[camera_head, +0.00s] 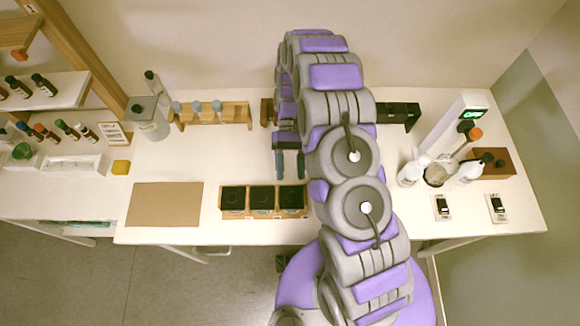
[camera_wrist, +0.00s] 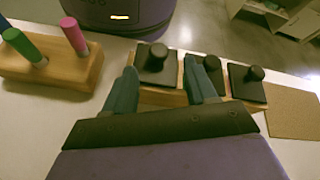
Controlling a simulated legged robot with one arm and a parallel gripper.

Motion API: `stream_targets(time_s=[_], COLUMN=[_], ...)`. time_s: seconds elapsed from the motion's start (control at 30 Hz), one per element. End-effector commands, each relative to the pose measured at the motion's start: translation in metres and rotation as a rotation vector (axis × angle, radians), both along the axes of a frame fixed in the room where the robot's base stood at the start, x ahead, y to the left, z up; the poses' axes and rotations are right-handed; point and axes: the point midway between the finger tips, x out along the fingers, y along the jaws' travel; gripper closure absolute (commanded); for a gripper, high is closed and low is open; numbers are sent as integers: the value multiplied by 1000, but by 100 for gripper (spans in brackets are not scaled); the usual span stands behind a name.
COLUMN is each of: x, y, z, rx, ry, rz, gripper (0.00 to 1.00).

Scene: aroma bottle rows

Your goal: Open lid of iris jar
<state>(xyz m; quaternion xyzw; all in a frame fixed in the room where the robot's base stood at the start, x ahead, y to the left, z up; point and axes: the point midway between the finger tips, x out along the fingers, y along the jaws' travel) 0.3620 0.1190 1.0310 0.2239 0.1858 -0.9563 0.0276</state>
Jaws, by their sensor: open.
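Three jars with square black lids and knobs sit in a row in a wooden tray (camera_head: 248,215): left jar (camera_head: 233,198), middle jar (camera_head: 263,197) and right jar (camera_head: 292,197) in the head view. Their labels are too small to read, so I cannot tell which is iris. My gripper (camera_head: 290,165) is open and empty, just behind the right jar. In the wrist view its fingers (camera_wrist: 161,66) point at the leftmost lid (camera_wrist: 155,65), whose knob shows between the fingertips. The right finger partly covers the middle lid (camera_wrist: 211,68). All three lids are on.
A wooden stand (camera_wrist: 55,68) with a green and a pink stick is left in the wrist view. A brown mat (camera_head: 165,204) lies left of the tray. A wooden rack (camera_head: 238,112) of vials stands behind. White bottles (camera_head: 412,171) stand right of my arm.

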Motion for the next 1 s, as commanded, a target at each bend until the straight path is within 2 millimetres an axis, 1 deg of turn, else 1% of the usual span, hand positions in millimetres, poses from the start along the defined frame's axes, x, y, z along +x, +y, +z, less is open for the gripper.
stream_targets(time_s=[0.17,0.53,0.6,0.7,1.0], x=[6,48,50,55,65], y=[0,-1,-3,-4,-4], z=[2,21,27,30,34], rx=[0,-1,-9,-15,-15], ry=[-2,-3,0,-4,-3], rz=[-1,0,-4,-4,-4], gripper=[43,43,43,43,43])
